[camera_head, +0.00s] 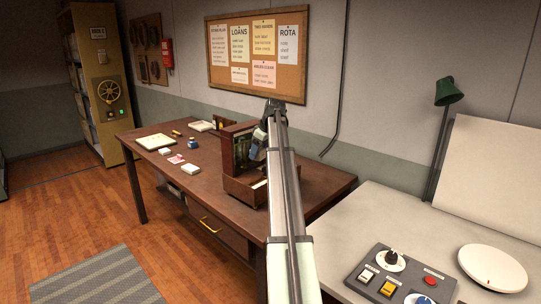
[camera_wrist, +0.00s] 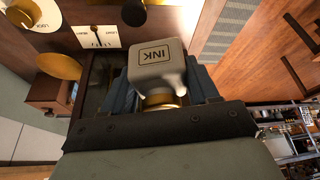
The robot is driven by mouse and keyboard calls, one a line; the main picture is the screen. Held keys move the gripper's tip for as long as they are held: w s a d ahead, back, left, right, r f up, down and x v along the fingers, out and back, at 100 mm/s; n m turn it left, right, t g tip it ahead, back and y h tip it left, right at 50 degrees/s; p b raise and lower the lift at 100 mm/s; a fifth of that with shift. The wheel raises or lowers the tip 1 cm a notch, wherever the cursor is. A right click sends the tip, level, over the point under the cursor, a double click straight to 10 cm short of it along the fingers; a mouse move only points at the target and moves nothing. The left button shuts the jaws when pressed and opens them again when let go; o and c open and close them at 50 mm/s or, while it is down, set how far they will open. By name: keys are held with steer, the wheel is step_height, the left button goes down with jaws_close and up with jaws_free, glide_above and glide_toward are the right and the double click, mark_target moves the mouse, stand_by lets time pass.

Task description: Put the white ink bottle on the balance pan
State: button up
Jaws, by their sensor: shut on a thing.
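The white ink bottle (camera_wrist: 158,68) fills the middle of the wrist view, its INK label upside down in the picture. Its brass-coloured cap (camera_wrist: 160,101) lies on the side towards my gripper's palm. My gripper (camera_wrist: 157,88) is shut on the bottle, with a blue-grey finger on each side. In the head view my gripper (camera_head: 259,146) is over the desk by a dark wooden case, and the bottle cannot be made out clearly. A round brass plate (camera_wrist: 57,66), which looks like the balance pan, is left of the bottle in the wrist view, apart from it.
A marked card (camera_wrist: 97,37) lies beyond the bottle. The upright wooden case (camera_head: 237,146) stands close to my gripper on the brown desk (camera_head: 325,183). Papers, small boxes and a blue pot (camera_head: 193,144) lie on the desk's left part. A control panel (camera_head: 402,278) is at right.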

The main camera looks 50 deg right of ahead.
steer(key=w+d+r+m, duration=0.1)
steer(key=w+d+r, duration=0.15)
steer(key=d, duration=0.65)
steer(key=w+d+r+m, duration=0.1)
steer(key=w+d+r, duration=0.15)
steer(key=d, duration=0.65)
steer(key=shift+m+h, duration=0.4)
steer(key=shift+h, duration=0.1)
steer(key=shift+w+x, duration=0.2)
steer(key=shift+x, duration=2.9)
steer(key=shift+w+x, duration=0.2)
steer(key=shift+x, duration=2.9)
steer(key=o, duration=0.8)
steer(key=shift+d, duration=0.1)
steer(key=shift+r, duration=0.15)
steer(key=v, duration=1.2)
